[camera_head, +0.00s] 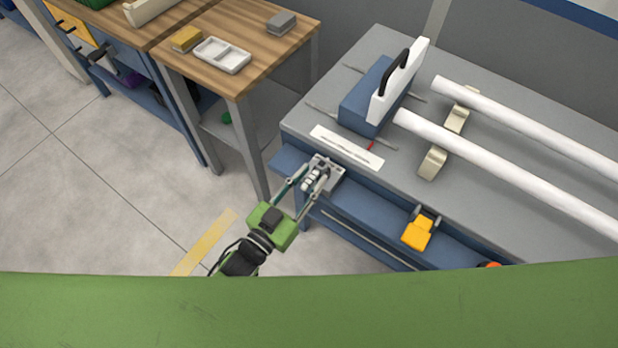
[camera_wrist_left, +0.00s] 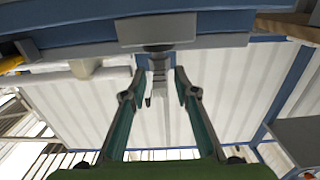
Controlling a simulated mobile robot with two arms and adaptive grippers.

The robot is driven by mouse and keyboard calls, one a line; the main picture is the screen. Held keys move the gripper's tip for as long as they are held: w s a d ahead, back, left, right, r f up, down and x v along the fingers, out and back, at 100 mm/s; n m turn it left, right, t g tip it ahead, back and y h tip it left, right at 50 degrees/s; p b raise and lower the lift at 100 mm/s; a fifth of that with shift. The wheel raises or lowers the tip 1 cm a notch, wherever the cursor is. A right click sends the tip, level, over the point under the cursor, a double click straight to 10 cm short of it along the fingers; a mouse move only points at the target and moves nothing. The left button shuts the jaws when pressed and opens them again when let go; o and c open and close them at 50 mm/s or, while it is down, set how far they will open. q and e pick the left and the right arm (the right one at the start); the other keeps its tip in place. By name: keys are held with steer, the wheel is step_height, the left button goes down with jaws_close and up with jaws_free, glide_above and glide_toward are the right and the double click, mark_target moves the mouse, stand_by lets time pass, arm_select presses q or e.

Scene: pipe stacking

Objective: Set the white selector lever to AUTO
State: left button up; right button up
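The selector's grey housing (camera_head: 329,172) sits at the front edge of the grey bench. A pale, ribbed piece that looks like the selector lever (camera_head: 312,180) sticks out from it; it also shows in the left wrist view (camera_wrist_left: 159,72), below a grey block (camera_wrist_left: 157,29). My left gripper (camera_head: 309,183) is at the lever, one finger on each side. In the left wrist view, the fingers of my left gripper (camera_wrist_left: 158,75) are apart, with narrow gaps beside the lever. I cannot read any AUTO mark or tell the lever's setting. My right gripper is not in view.
The bench (camera_head: 480,205) carries a blue machine block (camera_head: 362,100) with a white panel, a white label strip (camera_head: 346,147) and two white pipes on cradles. A yellow pedal-like part (camera_head: 417,233) is at the front. A wooden table (camera_head: 240,45) stands at left.

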arm_select(q)
steer(key=v, duration=1.2)
stand_by(0.5)
